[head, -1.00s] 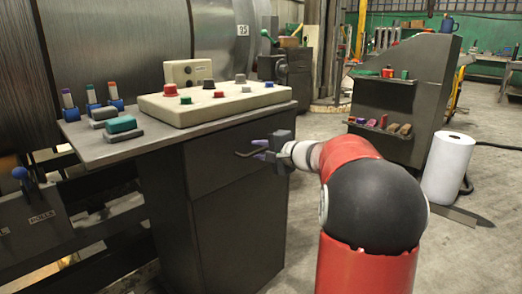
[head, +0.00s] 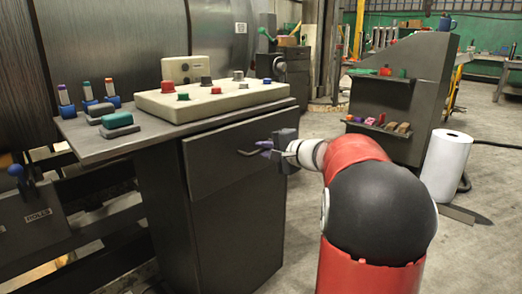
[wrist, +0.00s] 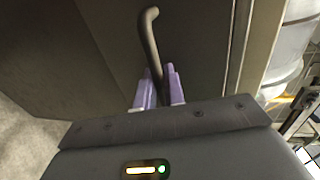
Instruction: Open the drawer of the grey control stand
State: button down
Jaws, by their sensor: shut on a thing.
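The grey control stand (head: 165,215) fills the left middle of the head view, with its drawer (head: 215,160) just under the worktop. The drawer's bar handle (head: 246,153) sticks out from its front; it also shows in the wrist view as a bent dark bar (wrist: 150,40). My gripper (head: 266,149) is at the right part of the handle, its purple fingers (wrist: 157,90) on either side of the bar and shut on it. The drawer front seems to stand slightly proud of the cabinet below; how far it is out is hard to tell.
A cream button panel (head: 212,97) and small coloured blocks stand on the worktop. A dark shelf unit (head: 412,90) and a white roll (head: 447,165) stand to the right of my arm. Bare floor (head: 480,240) lies at the right front.

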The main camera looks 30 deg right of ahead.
jog(key=f+b+v, duration=0.2)
jog(key=b+v, duration=0.1)
jog(key=v, duration=0.7)
jog(key=s+f+b+v, duration=0.1)
jog(key=f+b+v, duration=0.1)
jog(key=v, duration=0.9)
jog(key=shift+f+b, duration=0.15)
jog(key=shift+b, duration=0.6)
jog(key=shift+w+d, duration=0.1)
jog(key=shift+w, duration=0.05)
jog(key=c, duration=1.6)
grip_release()
jog(key=shift+c, duration=0.2)
jog(key=shift+d, duration=0.1)
jog(key=v, duration=0.8)
jog(key=shift+s+d+p, duration=0.25)
jog(key=shift+d+p, duration=0.1)
jog(key=shift+p, duration=0.05)
jog(key=shift+w+a, duration=0.1)
jog(key=shift+a, duration=0.05)
